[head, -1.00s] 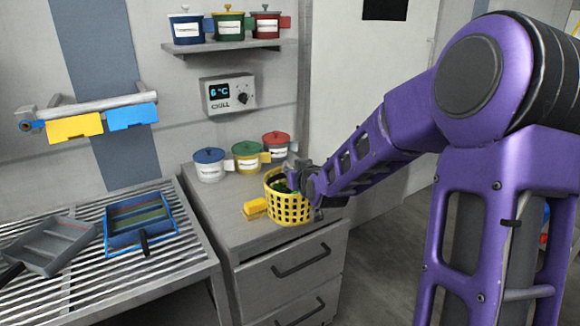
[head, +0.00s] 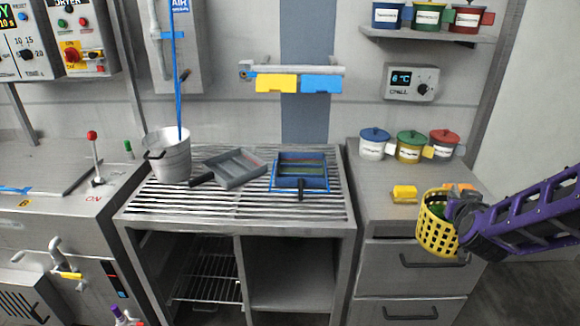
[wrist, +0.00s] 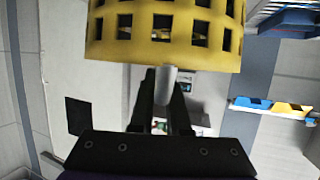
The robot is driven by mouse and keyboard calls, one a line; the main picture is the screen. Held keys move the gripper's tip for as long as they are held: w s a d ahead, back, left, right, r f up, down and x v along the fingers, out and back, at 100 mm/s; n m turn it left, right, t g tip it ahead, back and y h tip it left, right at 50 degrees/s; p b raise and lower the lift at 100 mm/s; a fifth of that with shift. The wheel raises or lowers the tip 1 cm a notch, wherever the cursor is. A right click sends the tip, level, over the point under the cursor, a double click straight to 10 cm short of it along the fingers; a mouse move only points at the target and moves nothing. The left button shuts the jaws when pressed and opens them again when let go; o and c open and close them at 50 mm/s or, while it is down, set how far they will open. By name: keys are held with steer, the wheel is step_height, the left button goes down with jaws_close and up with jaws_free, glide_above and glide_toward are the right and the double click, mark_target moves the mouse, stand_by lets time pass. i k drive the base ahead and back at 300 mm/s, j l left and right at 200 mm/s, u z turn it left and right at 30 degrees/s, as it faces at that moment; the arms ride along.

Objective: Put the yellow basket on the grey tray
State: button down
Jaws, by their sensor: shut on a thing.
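The yellow basket (head: 437,229) has square holes and holds something green. My gripper (head: 464,212) is shut on the side of the basket, at the right front of the drawer cabinet in the head view. In the wrist view the basket (wrist: 165,30) fills the top, with my gripper's fingers (wrist: 163,100) reaching up to it. The grey tray (head: 236,168) lies on the slatted rack, with a black handle at its lower left. A blue tray (head: 301,172) lies beside it on the right.
A metal bucket (head: 170,156) stands left of the grey tray. A yellow block (head: 404,193) and lidded pots (head: 411,146) sit on the cabinet (head: 372,185). Yellow and blue cloths (head: 277,83) hang on a rail above the rack.

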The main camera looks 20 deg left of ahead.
mark_target(234, 167)
steer(key=u, duration=0.85)
steer(key=i+j+u, duration=0.1)
steer(key=u, duration=0.15)
steer(key=i+j+u, duration=0.1)
steer(key=u, duration=0.2)
steer(key=i+j, duration=0.2)
steer(key=i, duration=0.2)
steer(key=i+j, duration=0.15)
steer(key=i, duration=0.25)
steer(key=i+j, duration=0.2)
steer(key=i, duration=0.15)
